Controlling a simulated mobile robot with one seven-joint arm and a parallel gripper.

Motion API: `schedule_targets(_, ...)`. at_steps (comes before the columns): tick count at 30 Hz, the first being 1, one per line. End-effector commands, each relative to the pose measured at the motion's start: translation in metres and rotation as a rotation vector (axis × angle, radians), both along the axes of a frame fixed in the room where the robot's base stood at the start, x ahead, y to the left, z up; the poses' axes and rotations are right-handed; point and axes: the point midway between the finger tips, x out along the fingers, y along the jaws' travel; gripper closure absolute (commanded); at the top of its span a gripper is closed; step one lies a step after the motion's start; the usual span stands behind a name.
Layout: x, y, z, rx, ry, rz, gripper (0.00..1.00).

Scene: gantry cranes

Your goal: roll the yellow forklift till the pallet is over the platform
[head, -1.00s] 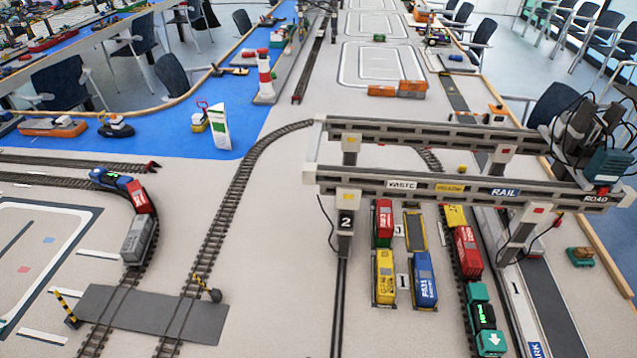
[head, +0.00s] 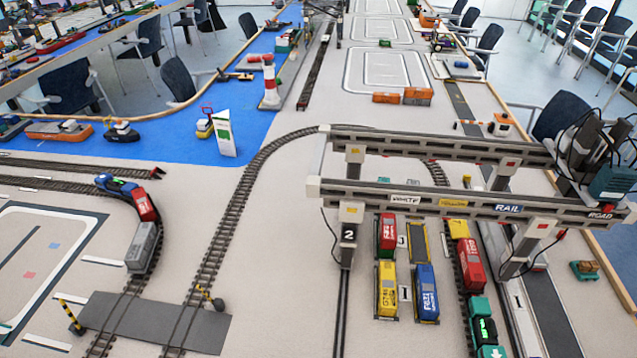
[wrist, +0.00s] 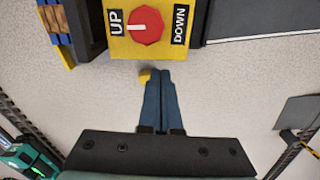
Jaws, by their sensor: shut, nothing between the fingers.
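In the wrist view a yellow body (wrist: 180,45), apparently the forklift, is cut off by the top edge. It bears a red knob (wrist: 146,25) between UP and DOWN labels. A dark upright part (wrist: 86,22) stands at its left, with blue and yellow pieces (wrist: 55,22) beyond, perhaps the pallet. My gripper (wrist: 158,72) is shut and empty, its blue fingers pointing at the yellow body with a visible gap in the picture. A small yellow bit shows beside the fingertips. The forklift and gripper are not in the head view, and I cannot pick out the platform.
A teal locomotive (wrist: 30,158) is at lower left in the wrist view, and a grey crossing plate (wrist: 297,112) at right. The floor between is clear. In the head view a gantry crane (head: 440,196) spans wagons and containers at right.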

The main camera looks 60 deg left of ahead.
Motion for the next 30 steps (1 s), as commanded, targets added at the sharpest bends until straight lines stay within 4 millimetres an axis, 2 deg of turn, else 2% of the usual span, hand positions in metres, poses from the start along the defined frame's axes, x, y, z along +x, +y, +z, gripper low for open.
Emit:
schedule_targets(1,0.006,0.001,0.004,0.002,-0.004,-0.002,1.0)
schedule_targets(9,0.004,0.001,0.061,0.003,-0.006,0.0,1.0)
schedule_targets(15,0.004,0.001,0.091,0.003,-0.005,0.001,1.0)
schedule_targets(20,0.004,0.001,0.1,0.002,-0.005,0.001,1.0)
schedule_targets(27,0.003,0.001,0.101,0.002,-0.004,0.0,1.0)
schedule_targets(30,0.018,0.003,0.109,0.023,-0.046,-0.014,1.0)
